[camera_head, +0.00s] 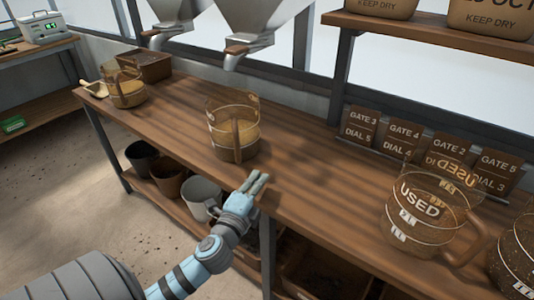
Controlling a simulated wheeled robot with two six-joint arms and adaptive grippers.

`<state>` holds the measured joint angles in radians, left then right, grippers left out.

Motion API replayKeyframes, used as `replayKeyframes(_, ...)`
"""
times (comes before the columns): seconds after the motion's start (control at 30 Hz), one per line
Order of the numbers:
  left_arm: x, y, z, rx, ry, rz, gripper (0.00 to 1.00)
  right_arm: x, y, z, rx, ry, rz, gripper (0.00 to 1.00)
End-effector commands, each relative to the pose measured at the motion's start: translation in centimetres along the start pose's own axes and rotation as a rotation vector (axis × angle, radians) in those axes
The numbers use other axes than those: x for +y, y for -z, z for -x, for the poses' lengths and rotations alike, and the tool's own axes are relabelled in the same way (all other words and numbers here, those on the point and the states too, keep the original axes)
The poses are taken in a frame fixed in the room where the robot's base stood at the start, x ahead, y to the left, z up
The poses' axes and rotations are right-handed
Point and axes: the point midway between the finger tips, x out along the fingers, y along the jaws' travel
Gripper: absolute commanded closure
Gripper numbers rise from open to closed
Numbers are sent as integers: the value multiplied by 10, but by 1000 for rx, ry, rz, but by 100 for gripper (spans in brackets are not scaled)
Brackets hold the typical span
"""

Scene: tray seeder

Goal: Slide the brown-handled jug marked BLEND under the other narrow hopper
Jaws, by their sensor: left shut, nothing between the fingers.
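A clear jug (221,137) with a brown handle facing me stands upright on the wooden bench, holding tan material. It stands below and slightly in front of the right hopper (262,14); no BLEND marking is readable. The other narrow hopper (177,9) hangs to its left. A second clear jug (127,97) with tan contents stands at the bench's left end; its marking is not readable. My left gripper (262,183) is shut and empty at the bench's front edge, in front of the brown-handled jug and apart from it. My right gripper is not in view.
A jug marked USED (412,222) and another speckled jug (514,255) stand at the right. Several gate and dial cards (402,138) line the back. A brown box (150,65) sits at the back left. The bench (300,150) is clear mid-right.

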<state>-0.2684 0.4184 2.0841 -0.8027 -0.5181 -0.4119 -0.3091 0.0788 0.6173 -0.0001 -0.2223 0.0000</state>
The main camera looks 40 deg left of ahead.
Motion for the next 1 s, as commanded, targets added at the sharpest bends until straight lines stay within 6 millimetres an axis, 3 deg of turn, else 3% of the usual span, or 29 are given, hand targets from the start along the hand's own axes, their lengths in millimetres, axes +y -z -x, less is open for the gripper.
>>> replayKeyframes(0.17,0,-1,-18,-4,-1,3,100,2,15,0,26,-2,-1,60)
replayKeyframes(0.4,2,-1,-70,-3,-3,4,100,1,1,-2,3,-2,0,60)
replayKeyframes(0.53,2,0,-98,-3,-4,6,100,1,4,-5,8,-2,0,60)
replayKeyframes(0.77,4,-33,-106,-1,-5,0,100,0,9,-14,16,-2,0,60)
replayKeyframes(1.0,3,-40,-108,-1,-6,4,100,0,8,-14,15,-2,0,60)
